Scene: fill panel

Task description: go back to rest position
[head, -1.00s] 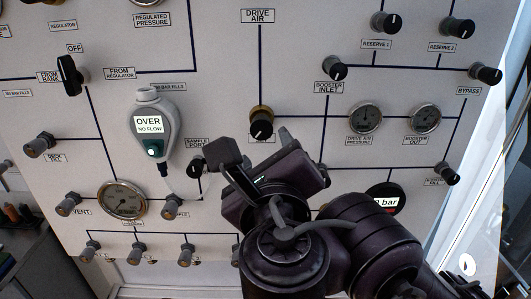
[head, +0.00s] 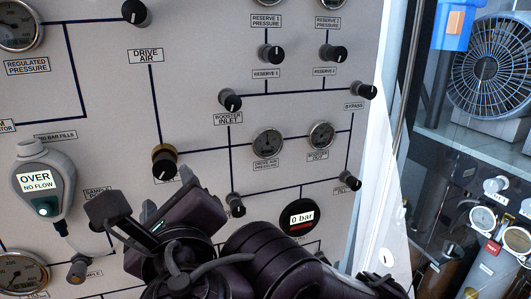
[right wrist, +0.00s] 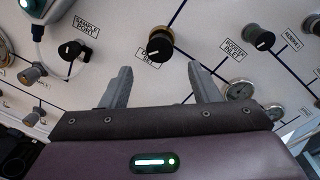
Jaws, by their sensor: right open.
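My right gripper (right wrist: 163,88) is open and empty in the right wrist view, its two grey fingers apart and pointing at the panel. In the head view my right gripper (head: 150,212) is seen from behind, low and left of centre, in front of the panel (head: 290,30). The black drive air knob with a brass collar (head: 164,163) is just above it in the head view. In the right wrist view that knob (right wrist: 160,46) lies beyond and between the fingers, apart from them. My left gripper is not in view.
A grey handheld analyser (head: 45,185) reading OVER NO FLOW hangs at the panel's left. Gauges (head: 267,141) and several black knobs lie right of the gripper. A dark 0 bar display (head: 300,216) sits above my right arm. A fan (head: 490,65) and cylinders (head: 490,265) stand beyond the panel's right edge.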

